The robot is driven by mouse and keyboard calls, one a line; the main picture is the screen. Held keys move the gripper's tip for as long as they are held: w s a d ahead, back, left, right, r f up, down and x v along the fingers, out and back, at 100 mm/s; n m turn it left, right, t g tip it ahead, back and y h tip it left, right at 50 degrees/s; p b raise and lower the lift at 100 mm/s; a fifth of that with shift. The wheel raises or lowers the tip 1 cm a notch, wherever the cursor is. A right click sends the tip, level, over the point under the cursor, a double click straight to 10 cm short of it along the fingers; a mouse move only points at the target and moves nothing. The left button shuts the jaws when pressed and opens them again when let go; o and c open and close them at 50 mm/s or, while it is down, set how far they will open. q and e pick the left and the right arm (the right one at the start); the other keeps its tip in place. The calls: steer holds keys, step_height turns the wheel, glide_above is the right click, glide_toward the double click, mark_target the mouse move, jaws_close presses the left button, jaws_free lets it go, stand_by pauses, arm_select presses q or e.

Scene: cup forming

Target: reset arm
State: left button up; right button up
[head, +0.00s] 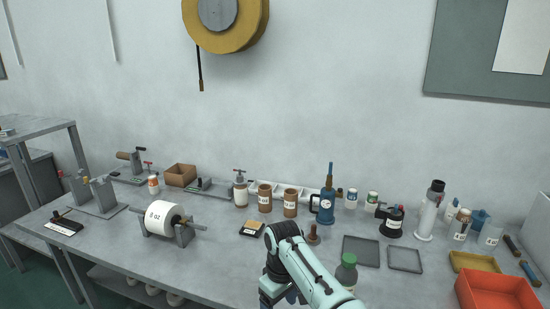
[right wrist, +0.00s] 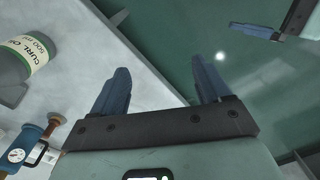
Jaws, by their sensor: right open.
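My right arm (head: 310,272) reaches in from the bottom of the head view, over the front of the bench. Its gripper (head: 290,298) points down at the bottom edge, mostly hidden by the arm. In the right wrist view this gripper (right wrist: 160,66) shows two blue fingers wide apart with nothing between them. Blue fingers at the top right of the right wrist view look like my left gripper (right wrist: 252,32); their opening is not clear. My left arm is not in the head view.
A green-capped bottle (head: 346,272) stands close beside my right arm. The bench's left-front area is clear.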

steer(key=s+d+f+m+g+y, duration=0.1)
steer(key=s+d+f+m, duration=0.2)
steer(key=f, duration=1.2)
steer(key=s+d+f+m+y, duration=0.1)
steer(key=s+d+f, duration=0.25)
steer(key=f, duration=1.05)
steer(key=s+d+f+m+y, duration=0.1)
steer(key=s+d+f+m, duration=0.35)
steer(key=s+f, duration=0.75)
arm_select(q)
steer(key=s+a+f+m+g+y, duration=0.1)
steer(key=s+f+m+g, duration=0.1)
steer(key=s+f+m, duration=0.4)
steer(key=s+a+f+m+g+y, duration=0.1)
steer(key=s+f+m, duration=0.5)
steer(key=f, duration=0.6)
steer(key=s+a+f+m+g+y, duration=0.1)
steer(key=s+f+m+g+y, duration=0.2)
steer(key=s+f+m, duration=0.2)
step_height(320, 180, down, 4)
steer(key=m, duration=0.2)
steer(key=shift+s+m+g, duration=0.3)
steer(key=shift+s, duration=0.1)
arm_select(e)
steer(key=s+m, duration=0.4)
steer(key=s, duration=1)
steer(key=shift+s+d+y, duration=0.3)
steer(key=shift+s+d, duration=0.05)
steer(key=shift+d, duration=0.05)
